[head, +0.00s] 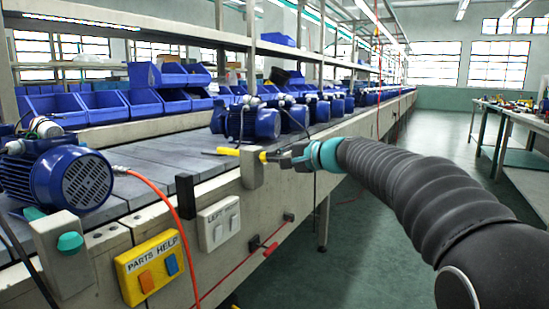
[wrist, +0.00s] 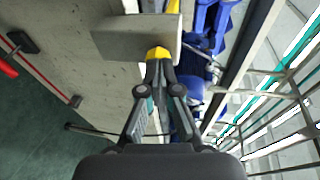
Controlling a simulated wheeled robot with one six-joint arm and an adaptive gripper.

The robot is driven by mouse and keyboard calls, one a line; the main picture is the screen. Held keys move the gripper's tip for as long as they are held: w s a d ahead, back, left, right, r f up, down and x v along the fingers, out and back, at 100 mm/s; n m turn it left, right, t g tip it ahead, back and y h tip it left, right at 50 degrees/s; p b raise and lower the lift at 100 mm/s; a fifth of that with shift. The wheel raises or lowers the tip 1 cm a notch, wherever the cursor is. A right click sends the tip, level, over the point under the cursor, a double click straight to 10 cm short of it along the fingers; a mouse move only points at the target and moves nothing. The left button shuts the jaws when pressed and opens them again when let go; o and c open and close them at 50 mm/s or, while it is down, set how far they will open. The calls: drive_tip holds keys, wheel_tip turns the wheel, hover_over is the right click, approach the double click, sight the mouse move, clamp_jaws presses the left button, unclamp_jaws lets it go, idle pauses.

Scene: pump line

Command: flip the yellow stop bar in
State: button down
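The yellow stop bar (head: 228,151) runs through a grey-beige block (head: 253,168) on the edge of the conveyor line. Its far end sticks out over the belt, and a short yellow end shows on the aisle side. In the wrist view, the yellow near end (wrist: 157,53) stands out from the block (wrist: 138,40). My gripper (head: 272,157) is at this near end, on the aisle side of the block. In the wrist view, my gripper's fingertips (wrist: 158,70) are together right at the yellow end, seemingly touching it; no grip around it is clear.
Blue pumps (head: 254,121) stand along the conveyor. A yellow PARTS HELP box (head: 149,265), a white switch plate (head: 218,222) and a red pull cord (head: 262,245) are on the line's side. The green aisle floor (head: 365,240) is clear.

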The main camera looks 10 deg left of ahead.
drive_tip(key=b+v, duration=0.1)
drive_tip(key=v, duration=1.3)
drive_tip(key=shift+w+d+f, duration=0.1)
drive_tip(key=shift+w, duration=0.05)
wheel_tip(320, 180, down, 9)
drive_tip(key=s+d+g+h, duration=0.1)
drive_tip(key=d+h, duration=0.1)
drive_tip(key=h, duration=0.1)
drive_tip(key=s+d+f+n+g+h+p, duration=0.2)
drive_tip(key=s+d+f+h, duration=0.3)
drive_tip(key=s+f, duration=0.45)
drive_tip(key=s+d+n+h+p, duration=0.2)
drive_tip(key=s+d, duration=0.4)
drive_tip(key=s, duration=0.5)
drive_tip(key=s+d+n+h+p, duration=0.2)
drive_tip(key=s+d+p, duration=0.3)
drive_tip(key=s, duration=0.7)
drive_tip(key=shift+d+r+t+h+p, duration=0.25)
drive_tip(key=shift+d+t+h+p, duration=0.05)
drive_tip(key=shift+d+h, duration=0.45)
